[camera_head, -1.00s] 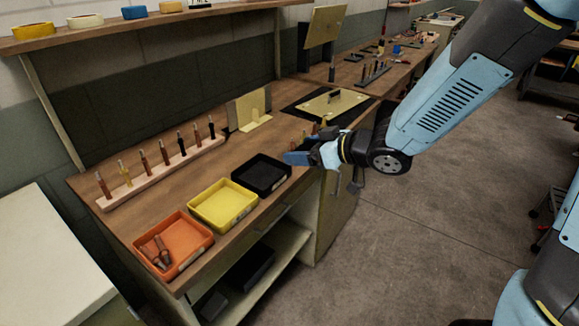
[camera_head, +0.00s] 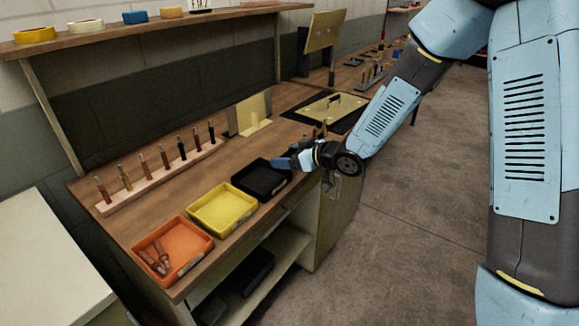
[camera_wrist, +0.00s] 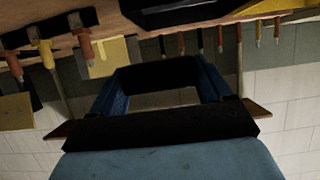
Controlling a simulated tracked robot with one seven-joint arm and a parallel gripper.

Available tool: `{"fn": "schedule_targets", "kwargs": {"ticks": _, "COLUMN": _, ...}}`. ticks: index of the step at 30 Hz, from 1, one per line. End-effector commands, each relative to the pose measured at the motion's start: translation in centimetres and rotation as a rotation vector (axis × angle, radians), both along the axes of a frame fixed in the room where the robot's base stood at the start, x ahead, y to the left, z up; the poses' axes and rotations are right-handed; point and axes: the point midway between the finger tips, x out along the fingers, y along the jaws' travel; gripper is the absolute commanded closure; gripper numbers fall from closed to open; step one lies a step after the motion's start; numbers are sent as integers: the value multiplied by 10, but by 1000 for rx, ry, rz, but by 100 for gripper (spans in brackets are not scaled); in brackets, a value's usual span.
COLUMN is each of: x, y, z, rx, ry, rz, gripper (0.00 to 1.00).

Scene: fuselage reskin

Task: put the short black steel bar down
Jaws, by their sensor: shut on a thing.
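My gripper (camera_head: 284,163) is at the bench's front edge, beside and apparently just above the right end of the black tray (camera_head: 262,190). In the wrist view its two blue fingers (camera_wrist: 160,84) are shut on the short black steel bar (camera_wrist: 157,77), which spans between them. In the head view I cannot make out the bar against the fingers and the dark tray. Whether the bar touches anything below cannot be told.
The yellow tray (camera_head: 204,230) and the orange tray (camera_head: 150,242), holding copper-coloured pieces, line the front edge. A wooden rack (camera_head: 130,201) with several upright tools stands behind. A yellow bracket (camera_head: 254,110) and a panel on a dark mat (camera_head: 352,122) lie farther right.

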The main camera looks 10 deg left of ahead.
Motion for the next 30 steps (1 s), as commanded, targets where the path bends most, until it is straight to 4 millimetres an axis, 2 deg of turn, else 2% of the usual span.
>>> {"fn": "schedule_targets", "kwargs": {"ticks": 8, "x": 7, "y": 5, "z": -10, "rx": 2, "ry": 2, "rz": 0, "gripper": 77}}
{"fn": "schedule_targets", "kwargs": {"ticks": 16, "x": 12, "y": 8, "z": -40, "rx": 2, "ry": 2, "rz": 0, "gripper": 77}}
{"fn": "schedule_targets", "kwargs": {"ticks": 30, "x": 12, "y": 7, "z": -46, "rx": 1, "ry": 0, "rz": 0, "gripper": 77}}
